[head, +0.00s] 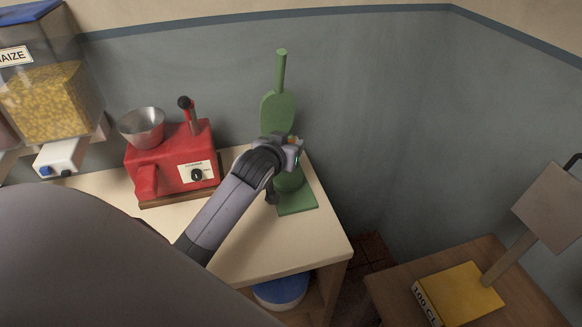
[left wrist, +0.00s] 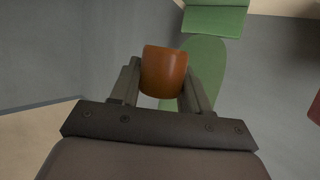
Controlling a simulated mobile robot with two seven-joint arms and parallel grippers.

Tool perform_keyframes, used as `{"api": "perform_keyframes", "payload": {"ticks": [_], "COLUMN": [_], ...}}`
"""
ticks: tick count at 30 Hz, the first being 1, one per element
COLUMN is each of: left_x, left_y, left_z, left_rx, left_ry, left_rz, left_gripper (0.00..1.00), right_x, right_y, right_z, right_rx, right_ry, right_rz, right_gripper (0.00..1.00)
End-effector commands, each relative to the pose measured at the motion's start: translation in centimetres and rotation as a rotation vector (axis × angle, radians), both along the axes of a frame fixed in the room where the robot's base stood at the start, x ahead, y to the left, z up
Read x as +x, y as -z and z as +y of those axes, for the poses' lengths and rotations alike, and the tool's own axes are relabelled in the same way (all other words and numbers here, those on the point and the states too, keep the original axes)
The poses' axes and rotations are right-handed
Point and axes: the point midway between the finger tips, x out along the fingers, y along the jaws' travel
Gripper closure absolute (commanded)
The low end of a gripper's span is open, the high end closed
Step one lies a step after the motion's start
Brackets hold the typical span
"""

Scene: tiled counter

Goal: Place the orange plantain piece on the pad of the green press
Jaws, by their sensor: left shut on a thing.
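The orange plantain piece (left wrist: 163,72) is held between the two fingers of my left gripper (left wrist: 162,85) in the left wrist view. In the head view only a small orange bit of it shows at the gripper (head: 295,150). The green press (head: 278,108) stands at the counter's right end, with its handle and rounded upper plate raised and its flat base (head: 297,204) below. My left gripper is in front of the press, between the raised plate and the base. The pad is largely hidden by my gripper and wrist. In the left wrist view, green press parts (left wrist: 208,62) lie behind the piece. My right gripper is not in view.
A red machine (head: 172,160) with a metal bowl stands left of the press. A maize dispenser (head: 45,95) is at the far left. The counter's front right (head: 285,255) is clear.

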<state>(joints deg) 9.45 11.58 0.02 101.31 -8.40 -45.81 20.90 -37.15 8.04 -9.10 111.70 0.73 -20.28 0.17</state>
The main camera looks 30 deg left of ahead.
Motion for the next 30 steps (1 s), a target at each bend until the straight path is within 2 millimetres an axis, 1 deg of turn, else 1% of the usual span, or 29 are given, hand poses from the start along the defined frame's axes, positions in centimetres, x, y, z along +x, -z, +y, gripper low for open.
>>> {"api": "perform_keyframes", "payload": {"ticks": [1,3,7,13,16,23,26,27,29,30], "left_x": [0.0,0.0,0.0,0.0,0.0,0.0,0.0,0.0,0.0,0.0], "left_y": [1.0,2.0,3.0,5.8,6.3,6.3,6.6,6.7,6.6,6.6], "left_z": [0.0,0.0,0.0,-0.1,-0.1,-0.1,-0.1,-0.1,-0.1,-0.1], "left_rx": [0.0,0.0,0.001,0.0,0.001,0.0,0.0,0.0,0.0,0.0], "left_ry": [0.0,0.0,0.0,0.0,0.002,0.001,0.001,0.001,0.001,0.001], "left_rz": [0.002,0.002,0.0,0.001,-0.002,-0.002,-0.001,-0.001,-0.001,-0.001], "left_gripper": [0.84,0.84,0.84,0.84,0.84,0.84,0.84,0.51,0.31,0.28], "right_x": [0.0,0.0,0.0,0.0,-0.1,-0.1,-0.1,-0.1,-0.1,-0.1], "right_y": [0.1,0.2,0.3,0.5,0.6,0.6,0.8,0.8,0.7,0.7], "right_z": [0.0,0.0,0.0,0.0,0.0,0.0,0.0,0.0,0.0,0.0], "right_rx": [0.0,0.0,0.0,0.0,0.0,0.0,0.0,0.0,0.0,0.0], "right_ry": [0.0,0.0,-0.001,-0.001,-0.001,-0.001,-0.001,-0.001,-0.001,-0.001], "right_rz": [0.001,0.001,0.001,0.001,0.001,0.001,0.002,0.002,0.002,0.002], "right_gripper": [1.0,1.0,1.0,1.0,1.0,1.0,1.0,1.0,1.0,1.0]}}
